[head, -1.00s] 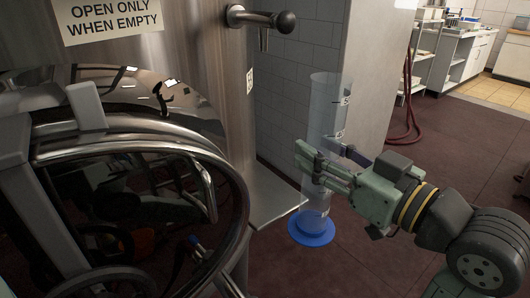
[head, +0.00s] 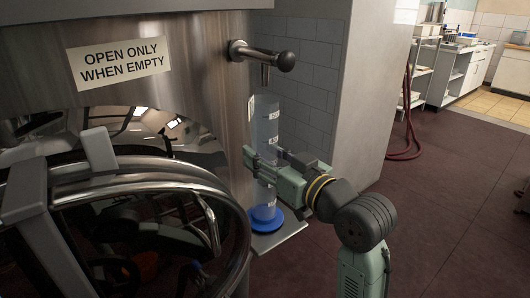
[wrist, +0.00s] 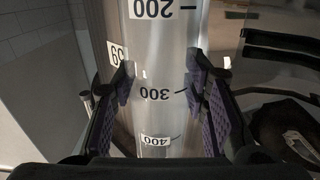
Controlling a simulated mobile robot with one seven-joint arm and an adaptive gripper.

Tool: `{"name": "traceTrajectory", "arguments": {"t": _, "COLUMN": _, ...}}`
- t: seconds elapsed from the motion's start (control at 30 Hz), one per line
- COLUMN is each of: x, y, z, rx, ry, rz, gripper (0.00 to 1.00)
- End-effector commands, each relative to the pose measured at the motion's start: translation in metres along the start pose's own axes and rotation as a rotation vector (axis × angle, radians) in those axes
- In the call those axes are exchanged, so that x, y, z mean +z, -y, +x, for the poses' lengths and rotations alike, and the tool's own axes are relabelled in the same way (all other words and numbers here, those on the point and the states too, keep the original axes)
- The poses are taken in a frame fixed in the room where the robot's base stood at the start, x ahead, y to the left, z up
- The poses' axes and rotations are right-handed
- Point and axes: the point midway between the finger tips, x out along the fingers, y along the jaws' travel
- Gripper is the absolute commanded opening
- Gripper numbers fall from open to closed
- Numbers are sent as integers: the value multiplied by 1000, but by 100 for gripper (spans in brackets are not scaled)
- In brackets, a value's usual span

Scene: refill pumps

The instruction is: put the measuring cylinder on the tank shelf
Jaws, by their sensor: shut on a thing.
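The measuring cylinder (head: 265,125) is clear with a blue foot and stands upright at the tank's right side in the head view. My gripper (head: 260,168) is shut on its middle. In the wrist view the cylinder (wrist: 160,75) fills the space between the purple finger pads (wrist: 165,95), with its scale marks upside down. The tank shelf (head: 285,238) is a small metal plate. The blue foot appears over the shelf's back part; I cannot tell whether it touches. The cylinder's top is just below the tank's tap (head: 264,72).
The steel tank (head: 205,60) with its sign (head: 118,62) stands at left. Its round door and rails (head: 150,175) jut out close to the cylinder. A tiled wall (head: 310,90) is behind.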

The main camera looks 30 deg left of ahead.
Motion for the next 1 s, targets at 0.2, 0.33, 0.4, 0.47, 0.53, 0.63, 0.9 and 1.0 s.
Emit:
{"name": "traceTrajectory", "arguments": {"t": 0.2, "x": 0, "y": 0, "z": 0, "rx": 0, "ry": -2, "rz": -2, "gripper": 0}}
{"name": "traceTrajectory", "arguments": {"t": 0.33, "x": 4, "y": 0, "z": 0, "rx": 0, "ry": -1, "rz": -1, "gripper": 0}}
{"name": "traceTrajectory", "arguments": {"t": 0.4, "x": 6, "y": 0, "z": 0, "rx": 0, "ry": -1, "rz": -1, "gripper": 0}}
{"name": "traceTrajectory", "arguments": {"t": 0.47, "x": 5, "y": 0, "z": 0, "rx": 0, "ry": -1, "rz": -1, "gripper": 43}}
{"name": "traceTrajectory", "arguments": {"t": 0.53, "x": 5, "y": 0, "z": 0, "rx": 0, "ry": -1, "rz": -1, "gripper": 48}}
{"name": "traceTrajectory", "arguments": {"t": 0.63, "x": 5, "y": 0, "z": 0, "rx": 0, "ry": -1, "rz": -1, "gripper": 55}}
{"name": "traceTrajectory", "arguments": {"t": 0.9, "x": 5, "y": 0, "z": 0, "rx": 0, "ry": -1, "rz": -1, "gripper": 61}}
{"name": "traceTrajectory", "arguments": {"t": 1.0, "x": 4, "y": 0, "z": 0, "rx": 0, "ry": -1, "rz": -1, "gripper": 61}}
